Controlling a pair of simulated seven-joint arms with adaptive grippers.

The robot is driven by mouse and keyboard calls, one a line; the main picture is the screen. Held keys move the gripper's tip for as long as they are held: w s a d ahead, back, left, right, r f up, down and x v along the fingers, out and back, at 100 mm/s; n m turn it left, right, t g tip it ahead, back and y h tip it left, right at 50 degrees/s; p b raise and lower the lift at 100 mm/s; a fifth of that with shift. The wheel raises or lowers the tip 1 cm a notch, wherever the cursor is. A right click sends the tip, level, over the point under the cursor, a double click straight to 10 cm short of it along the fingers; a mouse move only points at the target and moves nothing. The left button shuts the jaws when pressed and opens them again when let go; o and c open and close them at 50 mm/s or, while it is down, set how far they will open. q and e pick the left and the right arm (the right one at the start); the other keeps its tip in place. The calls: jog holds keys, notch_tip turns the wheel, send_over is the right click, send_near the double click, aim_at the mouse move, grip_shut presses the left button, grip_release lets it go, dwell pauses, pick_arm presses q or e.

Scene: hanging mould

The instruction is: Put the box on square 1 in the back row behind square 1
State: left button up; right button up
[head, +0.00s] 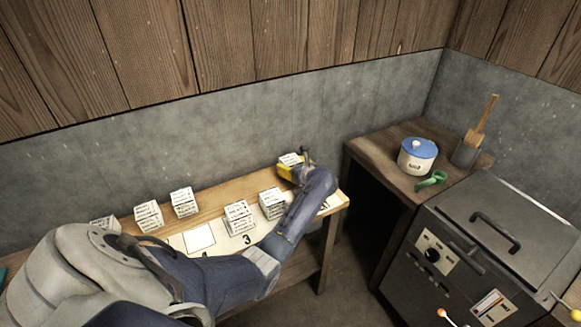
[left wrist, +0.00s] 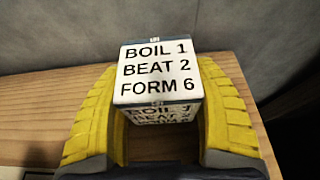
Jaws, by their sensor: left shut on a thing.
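My left gripper (head: 292,171) is at the back right of the wooden bench, its yellow fingers (left wrist: 160,115) closed on both sides of a white box (head: 290,159). In the left wrist view the box (left wrist: 158,73) reads "BOIL 1 BEAT 2 FORM 6" on its upper face. I cannot tell whether its underside touches the bench. A white numbered strip (head: 233,243) runs along the bench front; "3" shows, and "4" is partly covered. My left arm hides the strip's right part, so square 1 is not clearly seen. My right gripper is out of view.
Other printed boxes stand on the bench: one (head: 272,203) beside my forearm, one (head: 238,217) behind "3", and several farther left, including one (head: 183,202) in back. An outlined square (head: 200,238) is empty. A grey wall (head: 220,140) stands close behind the bench (head: 228,200).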

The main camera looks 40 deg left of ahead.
pick_arm(q)
jog(key=shift+f, duration=0.15)
jog(key=o, duration=1.3)
jog(key=shift+c, duration=0.2)
jog(key=v, duration=1.2)
jog(key=shift+r, duration=0.2)
